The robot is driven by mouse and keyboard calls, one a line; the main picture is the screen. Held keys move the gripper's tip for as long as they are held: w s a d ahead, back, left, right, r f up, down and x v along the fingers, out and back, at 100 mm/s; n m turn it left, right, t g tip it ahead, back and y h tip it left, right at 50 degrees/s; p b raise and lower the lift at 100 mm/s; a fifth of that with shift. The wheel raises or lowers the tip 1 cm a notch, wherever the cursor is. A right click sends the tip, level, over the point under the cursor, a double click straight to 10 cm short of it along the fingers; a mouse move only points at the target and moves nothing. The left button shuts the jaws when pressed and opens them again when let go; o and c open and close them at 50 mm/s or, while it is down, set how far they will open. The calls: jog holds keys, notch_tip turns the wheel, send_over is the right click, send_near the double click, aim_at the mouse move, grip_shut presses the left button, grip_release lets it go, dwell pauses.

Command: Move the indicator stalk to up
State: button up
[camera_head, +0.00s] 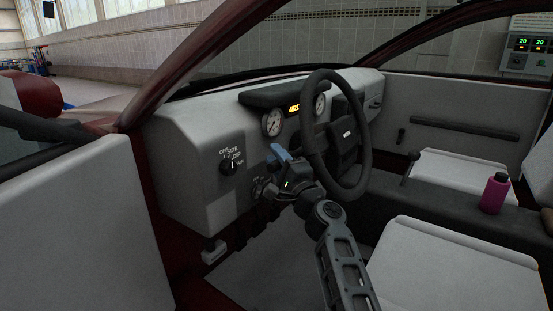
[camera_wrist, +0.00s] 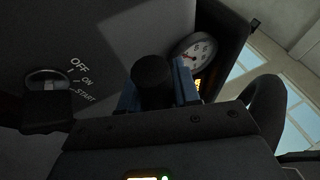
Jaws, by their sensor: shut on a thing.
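My gripper (camera_head: 281,154) is at the dashboard, just left of the steering wheel. In the wrist view its two blue fingers (camera_wrist: 156,88) stand on either side of the round dark end of the indicator stalk (camera_wrist: 153,72) and are shut on it. The stalk's root is hidden behind its own end. In the head view the stalk is hidden by my gripper and cannot be made out, so its tilt is unclear.
The steering wheel (camera_head: 310,130) is close on the right of my gripper. A light knob (camera_head: 229,168) is on the dashboard to the left. An ignition switch (camera_wrist: 47,85) marked OFF, ON, START sits left of the fingers. A pink bottle (camera_head: 494,193) stands between the seats.

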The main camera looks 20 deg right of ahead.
grip_shut()
jog(key=f+b, duration=0.1)
jog(key=b, duration=0.1)
jog(key=n+y+b, duration=0.1)
jog(key=b, duration=0.1)
jog(key=shift+s+d+f, duration=0.2)
jog(key=shift+f, duration=0.2)
jog(key=n+y+b, duration=0.1)
jog(key=b, duration=0.1)
jog(key=f+n+b, duration=0.1)
jog(key=b, duration=0.1)
jog(key=s+f+n+y+b, duration=0.1)
jog(key=b, duration=0.1)
jog(key=shift+d+y, duration=0.3)
jog(key=shift+d, duration=0.1)
jog(key=shift+f, duration=0.1)
jog(key=o, duration=0.9)
grip_release()
jog(key=shift+o, duration=0.2)
jog(key=v, duration=0.7)
jog(key=shift+s+d+p, duration=0.25)
jog(key=shift+s+p, duration=0.1)
